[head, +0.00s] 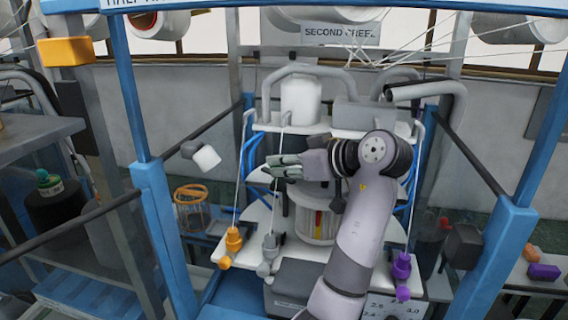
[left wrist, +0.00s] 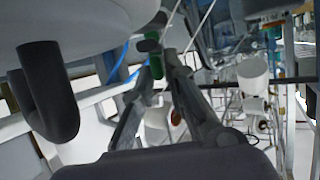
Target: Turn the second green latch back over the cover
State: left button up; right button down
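My left gripper (head: 272,167) reaches leftward across the front of the knitting machine in the head view, just below its upper white shelf. In the left wrist view its two grey fingers (left wrist: 158,66) lean together towards their tips. A small green part (left wrist: 156,66), probably a latch, shows at the tips, with more green just above it. I cannot tell whether the fingers touch or grip it. In the head view the fingertips look greenish, but no latch stands out clearly. I cannot make out the cover for certain. My right gripper is not in view.
Blue posts (head: 166,222) and (head: 502,245) frame the machine on both sides. Orange (head: 233,241), grey (head: 269,247) and purple (head: 402,266) yarn guides stand in front. A dark curved tube (left wrist: 48,92) is close on the left in the wrist view. Thin yarns run down nearby.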

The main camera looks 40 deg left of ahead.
pick_arm(q)
grip_shut()
jog(key=shift+w+r+n+g+b, duration=0.15)
jog(key=shift+n+g+b, duration=0.4)
jog(key=shift+n+g, duration=1.1)
jog(key=shift+o, duration=2.4)
grip_release()
jog(key=shift+w, duration=0.2)
jog(key=shift+s, duration=0.1)
